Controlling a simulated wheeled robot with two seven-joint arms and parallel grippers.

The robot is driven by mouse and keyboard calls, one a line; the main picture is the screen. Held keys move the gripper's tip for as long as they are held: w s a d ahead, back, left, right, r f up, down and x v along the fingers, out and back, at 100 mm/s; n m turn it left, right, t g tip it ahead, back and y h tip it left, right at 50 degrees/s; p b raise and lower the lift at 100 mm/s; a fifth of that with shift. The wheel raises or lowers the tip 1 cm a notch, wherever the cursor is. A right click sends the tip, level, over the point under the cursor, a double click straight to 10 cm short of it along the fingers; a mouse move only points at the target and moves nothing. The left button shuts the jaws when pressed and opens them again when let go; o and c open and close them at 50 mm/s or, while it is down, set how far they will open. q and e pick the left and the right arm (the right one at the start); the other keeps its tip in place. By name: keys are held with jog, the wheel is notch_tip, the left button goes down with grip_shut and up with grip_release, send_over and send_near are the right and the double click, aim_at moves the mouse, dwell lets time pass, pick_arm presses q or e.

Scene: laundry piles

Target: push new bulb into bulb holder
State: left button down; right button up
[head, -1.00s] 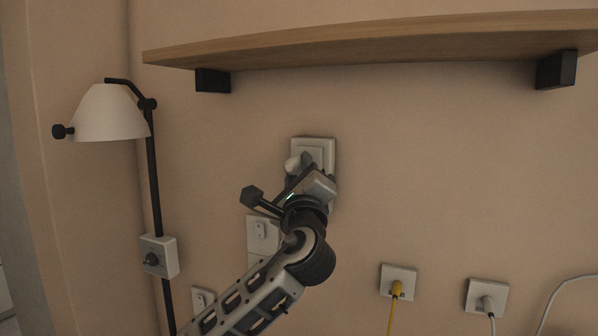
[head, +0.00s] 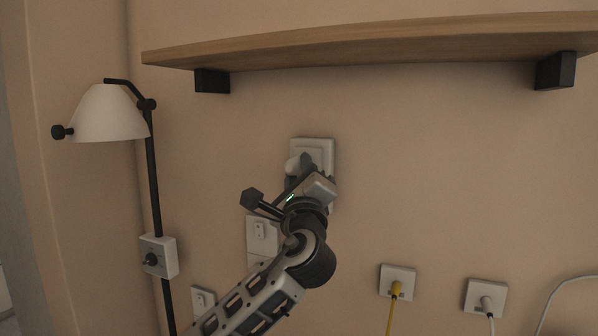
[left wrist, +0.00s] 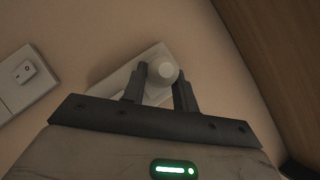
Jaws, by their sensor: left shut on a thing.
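The new bulb (head: 296,165) is white and rounded. It shows at the tip of my left gripper (head: 305,180) in the head view, in front of the white wall plate (head: 322,148). In the left wrist view the bulb (left wrist: 163,70) sits between the two dark fingers of my left gripper (left wrist: 160,85), which is shut on it. The white plate (left wrist: 118,82) lies behind it there. The bulb holder is hidden behind the bulb and gripper, so I cannot tell whether the bulb touches it. My right gripper is not in view.
A wooden shelf (head: 380,45) with black brackets runs above. A lamp with a white shade (head: 108,115) and black pole stands at the left. Switches (head: 261,232) sit below the gripper. Sockets with a yellow plug (head: 396,288) and a white plug (head: 487,302) are lower right.

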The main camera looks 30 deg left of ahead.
pick_arm(q)
jog(key=shift+w, duration=0.25)
dwell(0.4)
jog(key=c, duration=1)
grip_release()
jog(key=shift+c, duration=0.2)
jog(key=s+p, duration=0.2)
jog(key=s, duration=0.7)
jog(key=shift+d, duration=0.2)
